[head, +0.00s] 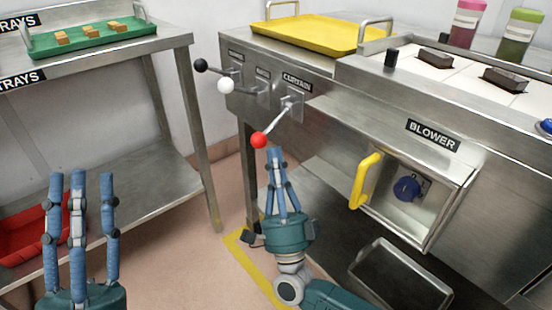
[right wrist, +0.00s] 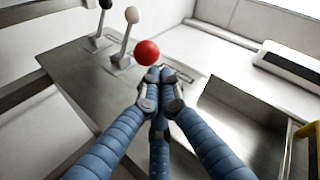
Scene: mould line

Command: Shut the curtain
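The lever under the CURTAIN label (head: 297,83) on the steel front panel has a red knob (head: 258,140). Its rod (head: 277,121) slants down and to the left from its mount. My right gripper (head: 274,152) is just below and right of the red knob, its fingers drawn together at the tips. In the right wrist view the red knob (right wrist: 147,52) shows just past the closed fingertips (right wrist: 161,76), not between them. Whether they touch it I cannot tell. My left gripper (head: 80,177) is open and empty at the lower left. No curtain can be made out.
Levers with a white knob (head: 225,85) and a black knob (head: 201,66) sit left of the red one. Right of my right gripper is a yellow handle (head: 365,181) by the BLOWER recess (head: 424,222). A yellow tray (head: 312,32) lies above; a green tray (head: 92,39) is on the left table.

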